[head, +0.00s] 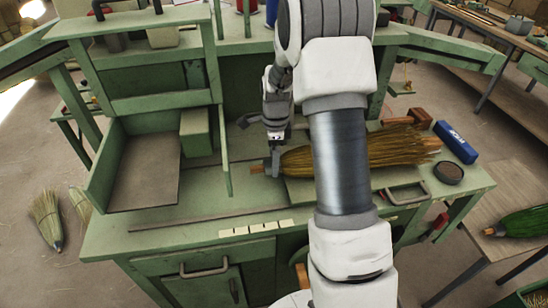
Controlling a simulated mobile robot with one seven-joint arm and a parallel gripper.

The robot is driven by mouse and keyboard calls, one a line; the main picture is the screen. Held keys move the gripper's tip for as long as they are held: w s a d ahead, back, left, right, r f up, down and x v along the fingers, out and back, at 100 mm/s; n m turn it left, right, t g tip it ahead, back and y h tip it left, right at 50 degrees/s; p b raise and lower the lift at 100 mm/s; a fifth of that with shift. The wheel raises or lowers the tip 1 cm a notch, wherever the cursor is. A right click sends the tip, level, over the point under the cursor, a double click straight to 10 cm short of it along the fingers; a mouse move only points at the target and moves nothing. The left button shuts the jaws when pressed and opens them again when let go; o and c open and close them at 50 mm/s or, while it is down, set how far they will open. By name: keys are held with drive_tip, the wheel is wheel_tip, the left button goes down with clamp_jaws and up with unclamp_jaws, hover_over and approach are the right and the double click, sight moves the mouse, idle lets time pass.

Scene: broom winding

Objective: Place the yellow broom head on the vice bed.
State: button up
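The yellow broom head (400,147) lies on its side on the green bench, bristles to the right and its narrow bound end to the left. My arm crosses in front of it and hides its middle. A short wooden stub (257,169) shows at its left end. My gripper (272,168) points down at this narrow end, just right of the stub. Whether the fingers are closed around it is too small to tell. A low raised green plate (300,192) lies under the broom head; I cannot tell if this is the vice bed.
A blue box (456,142), a dark round tin (448,173) and a brown wooden block (412,118) sit near the bench's right end. A green upright panel (222,130) stands left of my gripper.

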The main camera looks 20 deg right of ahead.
drive_tip(key=s+a+r+n+t, duration=0.1)
drive_tip(key=s+a+r+n, duration=0.15)
drive_tip(key=r, duration=0.65)
drive_tip(key=s+a+r+n, duration=0.1)
drive_tip(key=s+r+n, duration=0.2)
drive_tip(key=r, duration=0.7)
drive_tip(key=s+a+r+n+t, duration=0.2)
drive_tip(key=s+a+n, duration=0.1)
drive_tip(key=s+n, duration=0.5)
drive_tip(key=s+a+r+n+t, duration=0.2)
drive_tip(key=s+a+n, duration=0.1)
drive_tip(key=s+n, duration=0.5)
drive_tip(key=s, duration=0.3)
drive_tip(key=shift+s+a+r+t, duration=0.3)
drive_tip(key=shift+s+r, duration=0.05)
drive_tip(key=shift+s, duration=0.05)
